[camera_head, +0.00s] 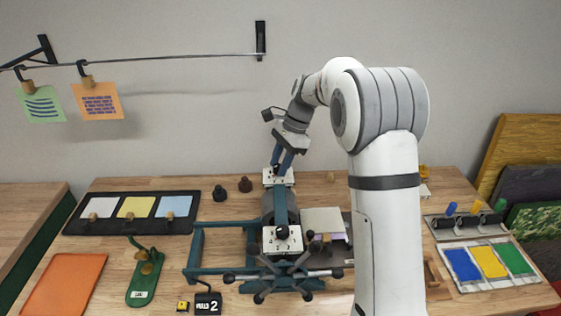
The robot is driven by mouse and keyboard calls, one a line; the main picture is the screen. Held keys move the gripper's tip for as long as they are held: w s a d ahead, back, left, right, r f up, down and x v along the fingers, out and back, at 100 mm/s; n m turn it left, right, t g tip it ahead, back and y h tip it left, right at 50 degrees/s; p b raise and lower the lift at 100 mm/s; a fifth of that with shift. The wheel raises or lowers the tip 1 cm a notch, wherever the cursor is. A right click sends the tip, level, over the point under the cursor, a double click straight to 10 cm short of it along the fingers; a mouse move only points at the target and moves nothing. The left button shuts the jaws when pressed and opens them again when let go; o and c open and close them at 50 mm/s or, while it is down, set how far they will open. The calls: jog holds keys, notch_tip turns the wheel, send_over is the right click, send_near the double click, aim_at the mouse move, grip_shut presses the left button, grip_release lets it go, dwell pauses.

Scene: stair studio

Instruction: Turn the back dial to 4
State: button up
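The back dial (270,180) is a small white plate with dark marks on the far end of a blue and dark press-like machine (195,255). My gripper (281,168) has blue fingers that point down at this plate from above. The fingertips overlap the plate, and the knob there is hidden, so I cannot tell whether they hold it. A similar front dial (270,245) with a dark knob sits on the near end of the machine. The numbers on both dials are too small to read.
A spoked handwheel (268,277) stands at the machine's near end. Two dark knobs (220,193) stand behind left. Left are a black colour tray (100,226), a green board (143,290) and an orange sheet (65,285). Right is a colour swatch tray (480,285). My arm covers the centre right.

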jog(key=shift+o, duration=1.4)
jog(key=shift+d, duration=0.1)
jog(key=b+v, duration=0.1)
jog(key=v, duration=0.6)
jog(key=shift+r, duration=0.35)
jog(key=shift+w, duration=0.1)
